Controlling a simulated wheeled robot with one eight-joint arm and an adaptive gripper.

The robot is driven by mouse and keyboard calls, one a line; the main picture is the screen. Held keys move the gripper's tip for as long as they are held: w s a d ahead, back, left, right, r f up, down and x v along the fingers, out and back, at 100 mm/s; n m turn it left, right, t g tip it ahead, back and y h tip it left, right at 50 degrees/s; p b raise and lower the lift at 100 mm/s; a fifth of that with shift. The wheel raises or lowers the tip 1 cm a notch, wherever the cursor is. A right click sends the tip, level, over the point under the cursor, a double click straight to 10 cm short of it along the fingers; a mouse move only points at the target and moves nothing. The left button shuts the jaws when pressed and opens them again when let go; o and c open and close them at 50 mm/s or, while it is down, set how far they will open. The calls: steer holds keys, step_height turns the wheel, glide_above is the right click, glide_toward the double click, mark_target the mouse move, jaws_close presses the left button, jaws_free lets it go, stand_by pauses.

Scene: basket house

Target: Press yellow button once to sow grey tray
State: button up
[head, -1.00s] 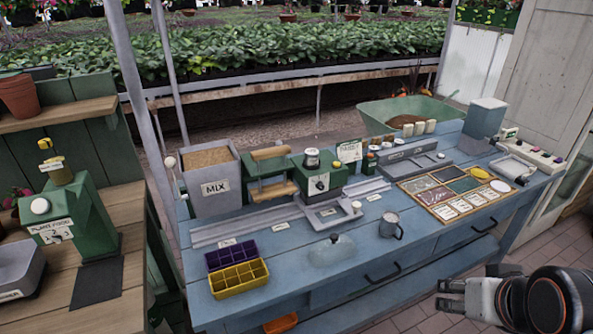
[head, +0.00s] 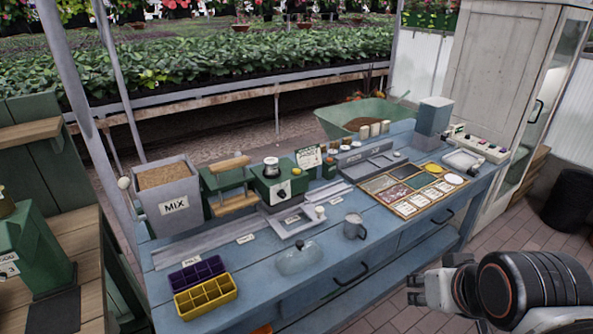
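Several small buttons sit on a pale strip (head: 484,144) at the bench's far right end; their colours are too small to tell surely, and I cannot pick out a yellow one. Another grey tray-like frame (head: 291,225) lies in front of the green machine (head: 280,186) in the bench's middle. My gripper (head: 412,288) is at the lower right, in front of the bench and apart from everything on it. Its fingers are too small and turned to show whether they are open.
The blue bench (head: 330,262) also holds a MIX bin (head: 176,208), purple and yellow cell trays (head: 205,297), a glass cloche (head: 297,260), a metal mug (head: 354,228) and a seed board (head: 412,203). A green wheelbarrow (head: 340,121) stands behind.

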jaws_close()
stand_by(1.0)
